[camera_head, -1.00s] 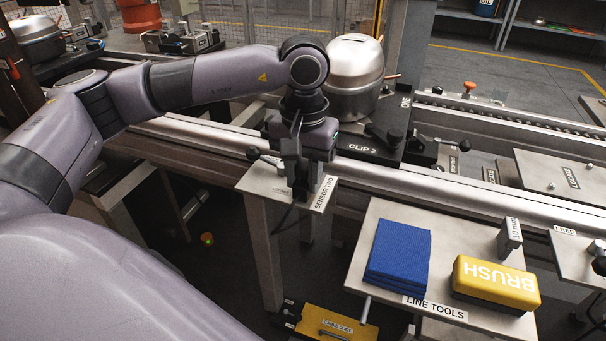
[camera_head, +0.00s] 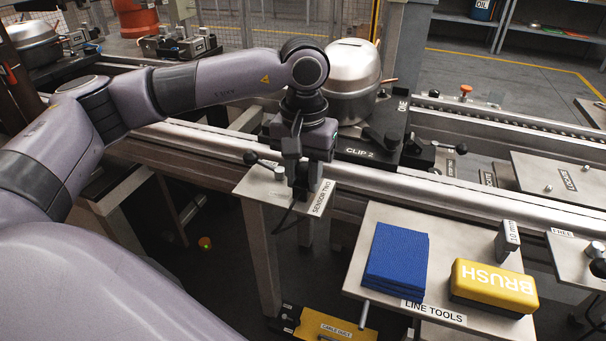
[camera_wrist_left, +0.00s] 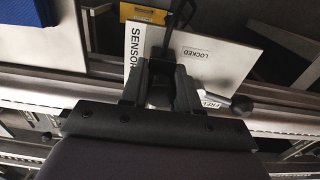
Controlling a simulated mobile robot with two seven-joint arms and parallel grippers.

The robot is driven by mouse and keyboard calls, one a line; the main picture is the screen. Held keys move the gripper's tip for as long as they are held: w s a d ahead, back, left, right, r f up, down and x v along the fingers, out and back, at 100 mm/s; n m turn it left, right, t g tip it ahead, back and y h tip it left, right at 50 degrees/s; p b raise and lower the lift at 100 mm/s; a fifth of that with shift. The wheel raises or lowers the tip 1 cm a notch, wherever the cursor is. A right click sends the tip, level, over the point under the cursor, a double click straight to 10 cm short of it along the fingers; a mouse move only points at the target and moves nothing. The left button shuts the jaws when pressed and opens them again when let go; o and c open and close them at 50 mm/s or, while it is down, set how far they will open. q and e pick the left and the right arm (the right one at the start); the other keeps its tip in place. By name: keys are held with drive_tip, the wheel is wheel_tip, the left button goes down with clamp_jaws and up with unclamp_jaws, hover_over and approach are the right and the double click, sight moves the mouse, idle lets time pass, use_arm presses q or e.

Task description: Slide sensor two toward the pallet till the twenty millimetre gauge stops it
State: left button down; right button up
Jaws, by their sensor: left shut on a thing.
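My left gripper (camera_head: 302,190) is shut on sensor two, at a small metal stand labelled SENSOR TWO (camera_head: 252,187) in front of the rail. The sensor body is mostly hidden by the gripper. In the left wrist view, the gripper fingers (camera_wrist_left: 160,92) close over a part whose outline is mostly hidden; the stand's plate (camera_wrist_left: 225,60) carries LOCKED and FREE marks beside a black knob (camera_wrist_left: 241,105). The dark pallet marked CLIP 2 (camera_head: 362,153) lies on the rail behind the gripper, with a silver compressor (camera_head: 352,75) on it. I cannot make out a twenty millimetre gauge.
A tool shelf (camera_head: 395,300) marked LINE TOOLS stands front right with blue cloths (camera_head: 397,258), a yellow brush (camera_head: 495,286) and a 10 mm block (camera_head: 508,240). Another stand (camera_head: 575,262) is at the right edge. A black lever (camera_head: 262,161) sticks out left of the gripper.

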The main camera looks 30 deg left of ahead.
use_arm(q)
drive_tip(key=shift+w, duration=0.1)
drive_tip(key=c, duration=0.8)
unclamp_jaws()
drive_tip(key=shift+o, duration=0.2)
drive_tip(key=shift+r, duration=3.65)
